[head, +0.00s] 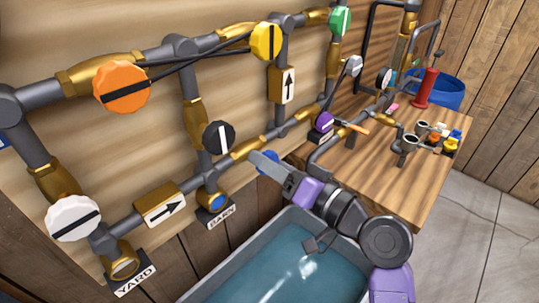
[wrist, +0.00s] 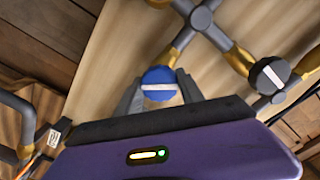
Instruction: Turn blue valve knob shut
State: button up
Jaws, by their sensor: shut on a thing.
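The blue valve knob (head: 268,162) sits on the lower pipe run of the wall panel, partly hidden behind my gripper in the head view. In the wrist view the blue knob (wrist: 159,84) is a round disc with a white bar lying almost level across its face. My gripper (head: 258,161) reaches it from the right, and in the wrist view its two grey fingers (wrist: 158,92) stand on the left and right sides of the knob, closed on its rim. How the bar lies relative to the pipe is hard to tell.
A black knob (head: 218,138) is close by on the left, with orange (head: 122,87), white (head: 73,218) and yellow (head: 266,41) knobs farther out. A grey water tub (head: 222,272) stands below my arm. A wooden bench (head: 425,190) with fittings is on the right.

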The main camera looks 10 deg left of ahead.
jog(key=m+p, duration=0.3)
jog(key=m, duration=0.2)
jog(key=shift+m+p, duration=0.9)
jog(key=shift+m, duration=0.3)
jog(key=shift+f, duration=0.1)
jog(key=o, duration=1.4)
jog(key=shift+d, duration=0.1)
jog(key=b+v, duration=0.2)
jog(key=v, duration=0.5)
jog(key=shift+s+d, duration=0.2)
jog(key=shift+d, duration=0.1)
